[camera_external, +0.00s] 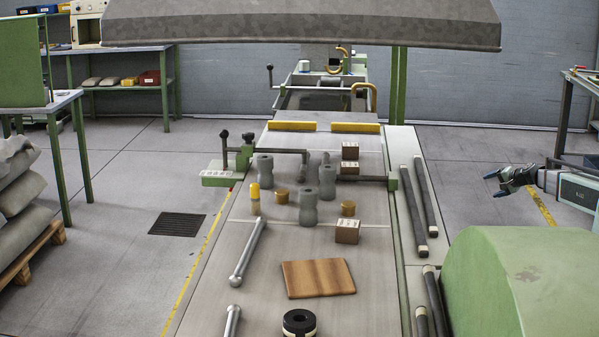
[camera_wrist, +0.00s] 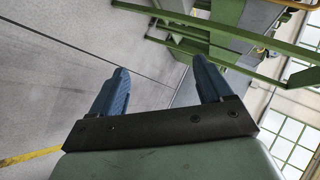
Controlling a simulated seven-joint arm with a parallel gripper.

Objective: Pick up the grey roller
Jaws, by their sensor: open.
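Three grey, waisted roller-like pieces stand upright on the long bench: one at the left (camera_external: 265,171), one at the front (camera_external: 308,208) and one at the right (camera_external: 327,182). I cannot tell which is the task's grey roller. My gripper (camera_external: 494,184) is far to the right of them, off the bench, over the floor. It is open and empty, with two blue fingers well apart; they also show in the wrist view (camera_wrist: 160,72). No roller shows in the wrist view, only floor, green frames and windows.
A wooden board (camera_external: 318,278), a black ring (camera_external: 299,323) and metal rods (camera_external: 248,253) lie on the bench front. Small brass and wooden blocks (camera_external: 347,232) stand near the rollers. A green rounded housing (camera_external: 520,280) is at front right. A grey hood (camera_external: 300,22) hangs above.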

